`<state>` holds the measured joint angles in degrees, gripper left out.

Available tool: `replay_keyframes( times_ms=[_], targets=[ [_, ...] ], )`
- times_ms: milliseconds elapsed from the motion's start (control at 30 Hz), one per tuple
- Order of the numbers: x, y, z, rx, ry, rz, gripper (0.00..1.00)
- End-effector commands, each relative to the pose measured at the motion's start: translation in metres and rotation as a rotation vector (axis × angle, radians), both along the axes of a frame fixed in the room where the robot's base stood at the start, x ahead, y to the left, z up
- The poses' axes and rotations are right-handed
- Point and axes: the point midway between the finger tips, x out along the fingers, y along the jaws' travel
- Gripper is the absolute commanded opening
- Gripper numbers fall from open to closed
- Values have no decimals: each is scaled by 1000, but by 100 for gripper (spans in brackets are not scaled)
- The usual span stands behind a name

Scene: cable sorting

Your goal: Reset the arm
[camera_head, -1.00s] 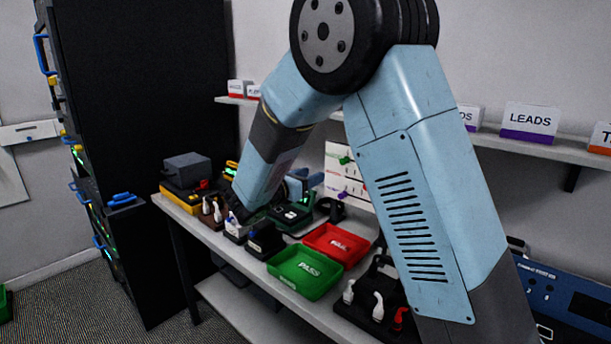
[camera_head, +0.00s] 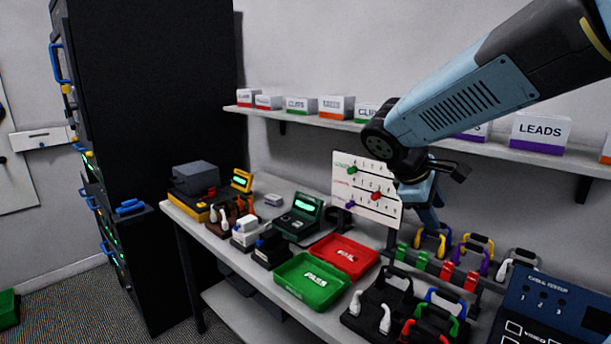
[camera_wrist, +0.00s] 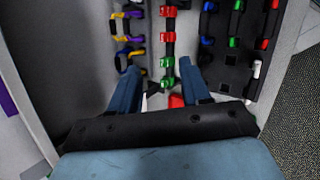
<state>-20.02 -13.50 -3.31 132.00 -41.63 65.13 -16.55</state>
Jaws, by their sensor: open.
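My arm reaches in from the upper right of the head view, with its wrist end in front of the white peg board (camera_head: 366,190). My gripper (camera_head: 428,216) is beyond the board's right edge, partly hidden behind my own wrist, above the back of the bench. In the wrist view my gripper (camera_wrist: 160,80) shows two blue fingers spread wide apart with nothing between them. Below the fingers lie a rack with red and green clips (camera_wrist: 168,50) and a row of yellow, purple and blue cables (camera_wrist: 125,35).
A green PASS tray (camera_head: 310,282) and a red FAIL tray (camera_head: 344,258) sit mid-bench. A black cable stand (camera_head: 378,318) and a blue cable tester (camera_head: 550,315) are at front right. A shelf (camera_head: 330,122) with labelled boxes runs along the wall. A tall black cabinet (camera_head: 155,130) stands left.

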Motion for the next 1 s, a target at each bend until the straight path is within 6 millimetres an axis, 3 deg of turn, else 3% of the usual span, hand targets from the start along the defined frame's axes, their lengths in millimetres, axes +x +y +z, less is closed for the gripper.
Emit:
replay_keyframes(
  times_ms=[200, 500, 700, 1000],
  targets=[
    [-52, -6, 5, 267, -141, -223, 47],
    [-106, 5, 12, 618, -348, -517, 47],
    [-128, 16, 18, 791, -457, -657, 47],
    [-135, 21, 21, 864, -500, -714, 47]
  ],
)
